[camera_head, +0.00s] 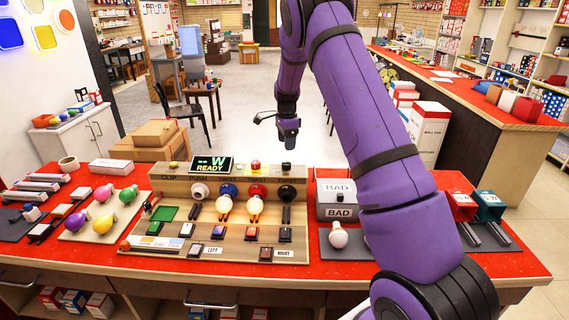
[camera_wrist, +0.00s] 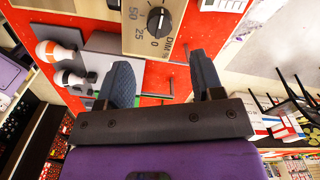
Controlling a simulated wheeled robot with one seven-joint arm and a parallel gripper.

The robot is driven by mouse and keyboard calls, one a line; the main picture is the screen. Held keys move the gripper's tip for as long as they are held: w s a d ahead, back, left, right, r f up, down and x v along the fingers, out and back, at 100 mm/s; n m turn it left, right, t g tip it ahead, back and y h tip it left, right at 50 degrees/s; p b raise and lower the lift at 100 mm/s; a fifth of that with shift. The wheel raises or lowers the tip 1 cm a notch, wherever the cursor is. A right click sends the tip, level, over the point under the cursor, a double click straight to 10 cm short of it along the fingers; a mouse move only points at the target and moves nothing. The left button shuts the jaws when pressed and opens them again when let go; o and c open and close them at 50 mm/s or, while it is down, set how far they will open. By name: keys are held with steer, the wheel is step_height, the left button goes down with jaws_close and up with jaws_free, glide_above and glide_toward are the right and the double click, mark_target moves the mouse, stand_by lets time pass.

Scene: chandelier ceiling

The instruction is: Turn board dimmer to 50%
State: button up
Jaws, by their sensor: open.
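A black round dimmer knob (camera_wrist: 158,20) with a white pointer line sits on a beige panel (camera_wrist: 187,8) at the top of the wrist view. In the head view my gripper (camera_head: 289,143) hangs beyond the table's far edge. The beige board (camera_head: 170,187) stands on the red table; I cannot pick out the dial there.
The board carries several bulbs, switches and a "READY" display (camera_head: 212,165). A grey BAD box (camera_head: 336,198) stands to its right, with a white bulb (camera_head: 338,235) in front. Coloured bulbs (camera_head: 104,223) lie left.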

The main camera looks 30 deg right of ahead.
mark_target(287, 162)
step_height(287, 162, down, 9)
steer(key=shift+f, duration=0.15)
stand_by(0.4)
steer(key=c, duration=0.9)
